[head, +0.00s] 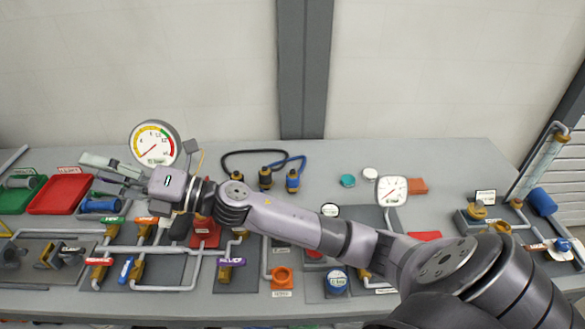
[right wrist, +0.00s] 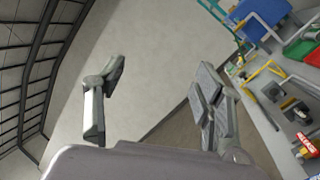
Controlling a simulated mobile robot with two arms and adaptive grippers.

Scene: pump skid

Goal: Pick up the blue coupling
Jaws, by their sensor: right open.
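The blue piece is not clearly seen there. My left gripper is not in view.
A red tray (head: 62,194) and a green tray (head: 18,198) stand at the left. A dial gauge (head: 155,145) stands behind my gripper. Pipes with coloured valve handles (head: 145,249) fill the front. Another blue cylinder (head: 541,201) is at the far right.

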